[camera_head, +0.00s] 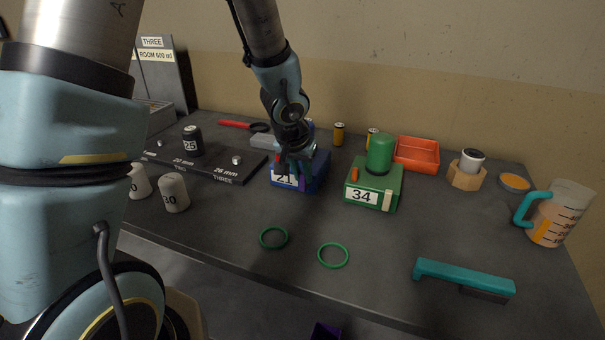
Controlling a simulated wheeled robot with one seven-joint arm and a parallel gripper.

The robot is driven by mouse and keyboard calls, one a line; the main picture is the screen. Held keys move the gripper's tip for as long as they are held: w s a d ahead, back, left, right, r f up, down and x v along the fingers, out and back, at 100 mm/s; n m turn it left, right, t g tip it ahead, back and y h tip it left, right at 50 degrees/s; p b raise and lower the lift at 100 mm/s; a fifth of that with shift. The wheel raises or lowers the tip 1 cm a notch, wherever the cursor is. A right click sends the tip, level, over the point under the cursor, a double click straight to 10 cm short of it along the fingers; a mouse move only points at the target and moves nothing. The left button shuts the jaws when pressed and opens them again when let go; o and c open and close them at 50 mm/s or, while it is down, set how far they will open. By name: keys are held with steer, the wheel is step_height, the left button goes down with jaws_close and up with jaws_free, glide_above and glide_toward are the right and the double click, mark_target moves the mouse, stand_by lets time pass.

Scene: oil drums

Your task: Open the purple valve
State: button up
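A blue box (318,172) with a white label reading 21 stands near the middle of the table. A small purple piece (302,184) shows at its front, right of the label; it looks like the purple valve, but its shape is too small to tell. My gripper (293,165) reaches down from above over the front of the blue box, close to the purple piece. The dark fingers overlap the box, and I cannot tell whether they touch the purple piece or how far apart they are. A small red piece (277,159) shows at the box's left, partly hidden by my gripper.
A green box (366,183) labelled 34 with a green cylinder stands close on the right. A dark board (222,172) lies left. Green rings (333,255), a teal-handled tool (463,277) and a jug (560,215) lie or stand around. The front middle is mostly clear.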

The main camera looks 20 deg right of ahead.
jaws_close()
